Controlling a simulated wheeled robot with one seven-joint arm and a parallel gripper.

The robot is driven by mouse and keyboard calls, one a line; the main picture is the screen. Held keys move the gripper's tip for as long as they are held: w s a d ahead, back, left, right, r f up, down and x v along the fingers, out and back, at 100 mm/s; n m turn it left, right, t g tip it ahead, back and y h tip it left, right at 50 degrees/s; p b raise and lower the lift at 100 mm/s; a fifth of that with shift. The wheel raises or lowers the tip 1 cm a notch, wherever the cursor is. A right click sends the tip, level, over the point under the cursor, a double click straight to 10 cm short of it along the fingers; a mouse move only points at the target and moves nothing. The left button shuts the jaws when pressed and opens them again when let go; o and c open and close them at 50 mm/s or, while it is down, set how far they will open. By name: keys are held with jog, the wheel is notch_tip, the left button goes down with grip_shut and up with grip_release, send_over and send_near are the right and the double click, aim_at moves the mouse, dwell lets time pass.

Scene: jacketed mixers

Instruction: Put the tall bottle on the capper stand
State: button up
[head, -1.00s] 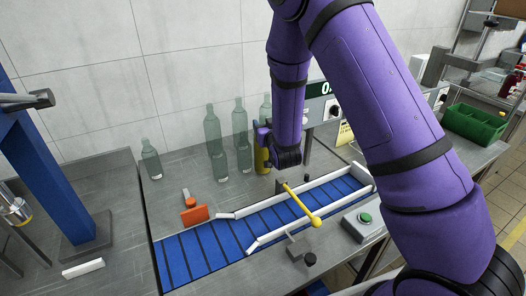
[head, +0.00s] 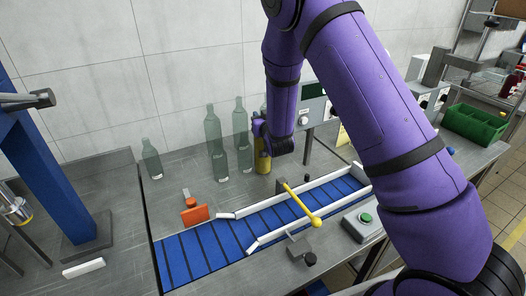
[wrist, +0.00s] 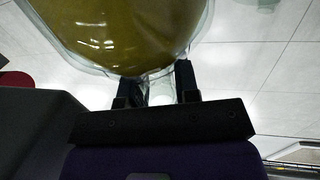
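The yellow-filled clear bottle (head: 264,163) stands upright on the bench behind the conveyor. My gripper (head: 260,128) is at its upper part and hides some of it. In the wrist view the bottle's yellow body (wrist: 120,25) fills the top of the picture. The two fingers (wrist: 157,82) are spread apart, with clear glass showing between them. I cannot tell whether they press on it. A blue upright frame (head: 50,165) stands at the left, with a metal cylinder (head: 17,211) beside it; I cannot tell for sure which part is the capper stand.
Several empty greenish bottles (head: 214,135) stand left of my gripper. A blue conveyor (head: 215,246) with white rails, an orange block (head: 195,215) and a yellow-handled lever (head: 300,203) lie in front. A green-button box (head: 363,222) and a green crate (head: 473,125) are at the right.

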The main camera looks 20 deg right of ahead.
grip_shut()
dwell(0.8)
jog(key=shift+r, duration=0.1)
dwell(0.4)
notch_tip(320, 180, up, 28)
dwell(0.5)
